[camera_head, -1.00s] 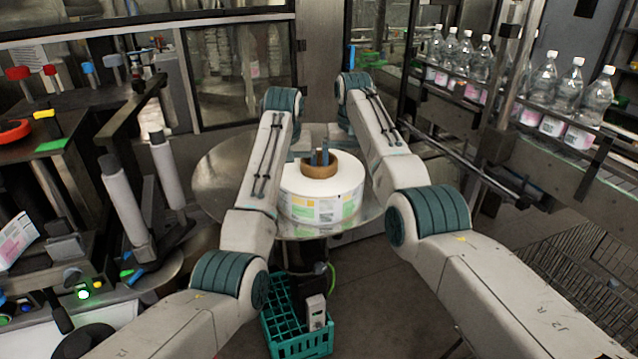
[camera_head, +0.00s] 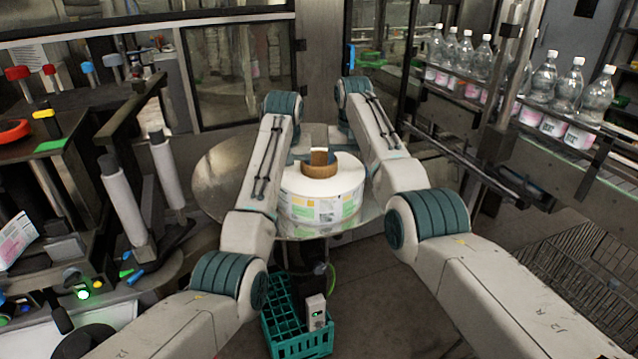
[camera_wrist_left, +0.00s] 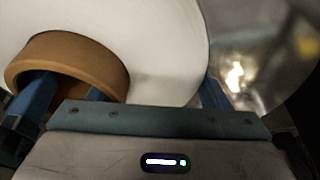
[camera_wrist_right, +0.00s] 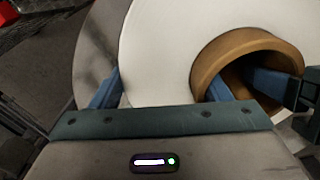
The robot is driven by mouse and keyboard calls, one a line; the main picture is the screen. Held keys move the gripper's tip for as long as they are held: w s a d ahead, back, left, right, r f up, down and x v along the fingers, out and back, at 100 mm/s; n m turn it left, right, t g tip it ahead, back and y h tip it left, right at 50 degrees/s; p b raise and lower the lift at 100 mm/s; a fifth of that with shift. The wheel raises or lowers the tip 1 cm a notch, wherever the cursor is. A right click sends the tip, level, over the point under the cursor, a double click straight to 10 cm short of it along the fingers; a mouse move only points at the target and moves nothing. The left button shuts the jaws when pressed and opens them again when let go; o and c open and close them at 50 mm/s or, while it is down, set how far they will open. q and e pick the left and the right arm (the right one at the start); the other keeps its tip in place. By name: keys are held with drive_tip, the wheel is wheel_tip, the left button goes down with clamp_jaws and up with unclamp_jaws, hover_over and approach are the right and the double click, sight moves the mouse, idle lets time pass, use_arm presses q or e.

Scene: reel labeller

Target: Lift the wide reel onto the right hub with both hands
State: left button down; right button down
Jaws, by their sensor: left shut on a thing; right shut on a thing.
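The wide white reel (camera_head: 322,190) with a brown core (camera_head: 320,170) and coloured labels on its side lies flat on a round metal disc (camera_head: 222,170). My left gripper (camera_wrist_left: 125,92) is shut on the reel's wall, one blue finger inside the core and the other outside the rim. My right gripper (camera_wrist_right: 162,90) is shut on the wall in the same way from the other side. In the head view the arms reach along both sides of the reel, and the fingers are mostly hidden. I cannot tell which part is the right hub.
Two pale upright rollers (camera_head: 123,200) and machine parts stand at the left. A green crate (camera_head: 297,335) is on the floor in front of the disc. Clear bottles (camera_head: 545,80) line a conveyor at the right. Floor shows between the disc and the conveyor.

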use_arm(q)
drive_tip(key=shift+r, duration=0.15)
use_arm(e)
drive_tip(key=shift+r, duration=0.15)
use_arm(q)
drive_tip(key=shift+w, duration=0.2)
use_arm(e)
drive_tip(key=shift+w, duration=0.2)
